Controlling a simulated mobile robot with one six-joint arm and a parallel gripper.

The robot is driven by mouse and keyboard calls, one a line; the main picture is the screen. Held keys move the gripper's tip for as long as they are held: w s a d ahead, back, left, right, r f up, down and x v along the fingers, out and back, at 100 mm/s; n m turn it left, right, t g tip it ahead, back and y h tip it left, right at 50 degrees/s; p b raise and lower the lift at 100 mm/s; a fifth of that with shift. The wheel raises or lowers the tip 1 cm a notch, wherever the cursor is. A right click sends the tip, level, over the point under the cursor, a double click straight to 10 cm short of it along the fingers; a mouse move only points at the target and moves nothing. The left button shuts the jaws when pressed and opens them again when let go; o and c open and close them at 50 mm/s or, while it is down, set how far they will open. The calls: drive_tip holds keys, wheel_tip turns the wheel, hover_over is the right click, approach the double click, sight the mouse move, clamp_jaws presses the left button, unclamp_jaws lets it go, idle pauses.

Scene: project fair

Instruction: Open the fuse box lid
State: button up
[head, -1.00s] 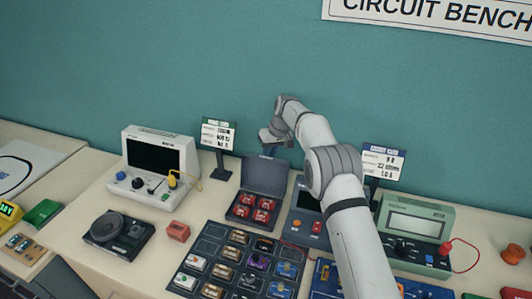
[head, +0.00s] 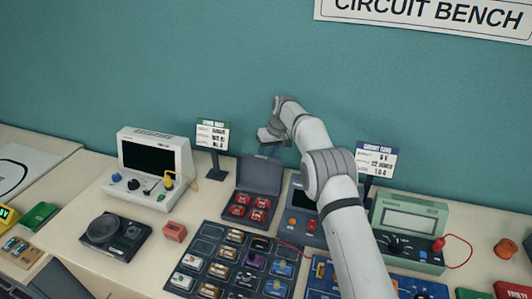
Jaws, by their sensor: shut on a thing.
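The fuse box (head: 231,220) is a small dark grey case on the bench, with several red fuses (head: 249,207) inside. Its lid (head: 262,174) stands raised at the back, roughly upright, so the inside shows. My gripper (head: 268,150) is at the lid's top edge, reached from behind and above by my pale arm. It is shut on the lid's edge. The fingertips are small and partly hidden, so the exact contact is hard to see.
A white instrument (head: 152,150) stands left and a green meter (head: 408,222) right. A grey-blue unit (head: 302,222) sits close right of the box. Sign stands (head: 213,134) flank it. A dark tray (head: 222,248) of components lies in front.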

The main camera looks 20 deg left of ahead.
drive_tip(key=shift+s+f, duration=0.2)
drive_tip(key=shift+f, duration=0.75)
drive_tip(key=shift+a+b+v, duration=0.15)
drive_tip(key=shift+b+v, duration=0.5)
drive_tip(key=shift+v, duration=1.75)
drive_tip(key=shift+a+b+v, duration=0.15)
drive_tip(key=shift+b+v, duration=0.45)
drive_tip(key=shift+v, duration=1.8)
drive_tip(key=shift+w+r, duration=0.15)
drive_tip(key=shift+w, duration=0.1)
